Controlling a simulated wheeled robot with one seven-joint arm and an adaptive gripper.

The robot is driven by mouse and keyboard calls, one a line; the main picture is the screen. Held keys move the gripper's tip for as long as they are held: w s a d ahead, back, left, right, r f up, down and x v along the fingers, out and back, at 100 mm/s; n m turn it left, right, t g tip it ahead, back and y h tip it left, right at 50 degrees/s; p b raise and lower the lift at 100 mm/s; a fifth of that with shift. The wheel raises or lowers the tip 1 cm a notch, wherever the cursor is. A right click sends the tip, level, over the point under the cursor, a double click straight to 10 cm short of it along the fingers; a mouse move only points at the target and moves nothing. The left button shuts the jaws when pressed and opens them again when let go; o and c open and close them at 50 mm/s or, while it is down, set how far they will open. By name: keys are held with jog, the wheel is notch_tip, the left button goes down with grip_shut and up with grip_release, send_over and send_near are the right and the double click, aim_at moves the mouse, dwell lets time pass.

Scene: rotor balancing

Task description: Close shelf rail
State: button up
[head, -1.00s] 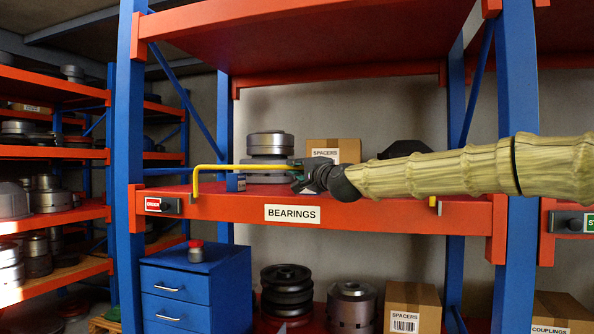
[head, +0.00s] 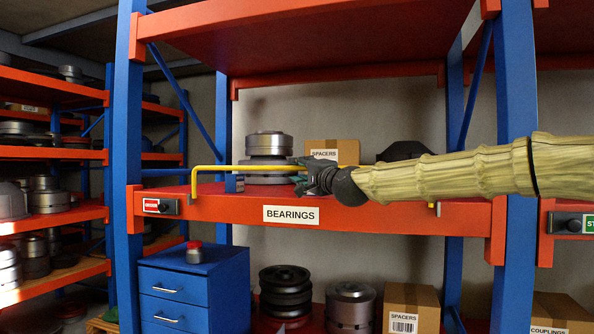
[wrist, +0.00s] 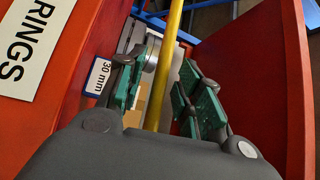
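The yellow shelf rail (head: 240,168) stands above the front beam of the orange shelf labelled BEARINGS (head: 225,209). It bends down at its left end. My arm hides much of its right part. My gripper (head: 301,175) is at the middle of the rail. In the wrist view the rail (wrist: 165,75) runs between the green finger pads of my gripper (wrist: 162,95). The fingers are open, with a gap visible on the right side of the rail; contact on the left is unclear.
Stacked metal bearings (head: 267,144) and a SPACERS box (head: 335,151) stand on the shelf behind the rail. A red-labelled latch (head: 160,206) is on the beam's left end. Blue uprights (head: 128,160) flank the bay. A blue drawer cabinet (head: 195,285) stands below left.

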jog(key=v, duration=0.9)
jog(key=shift+s+d, duration=0.25)
jog(key=shift+s, duration=0.1)
